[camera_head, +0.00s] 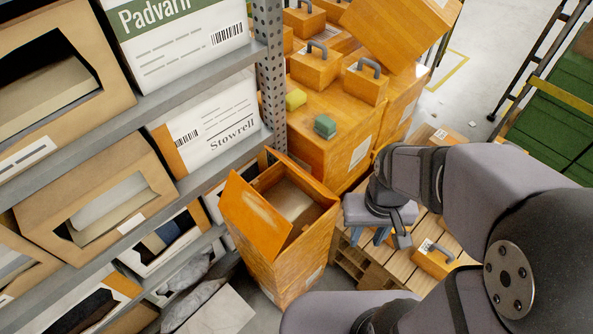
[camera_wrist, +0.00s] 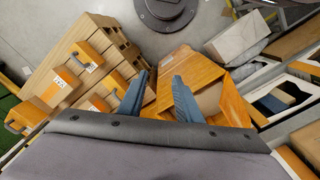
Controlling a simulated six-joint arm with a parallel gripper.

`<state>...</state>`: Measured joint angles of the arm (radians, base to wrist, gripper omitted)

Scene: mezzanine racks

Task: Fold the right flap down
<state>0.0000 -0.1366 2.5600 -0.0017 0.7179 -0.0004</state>
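An open orange box (camera_head: 285,262) stands upright on the floor beside the shelf rack. A broad flap (camera_head: 254,216) stands raised and tilted outward along its left side. The gripper (camera_wrist: 160,98) is open with nothing held between the fingers. Whether a finger touches the box is unclear.
A shelf rack (camera_head: 180,74) with several cartons closely borders the left. A wooden pallet (camera_head: 395,262) with an orange handled block (camera_head: 434,259) lies right of the box.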

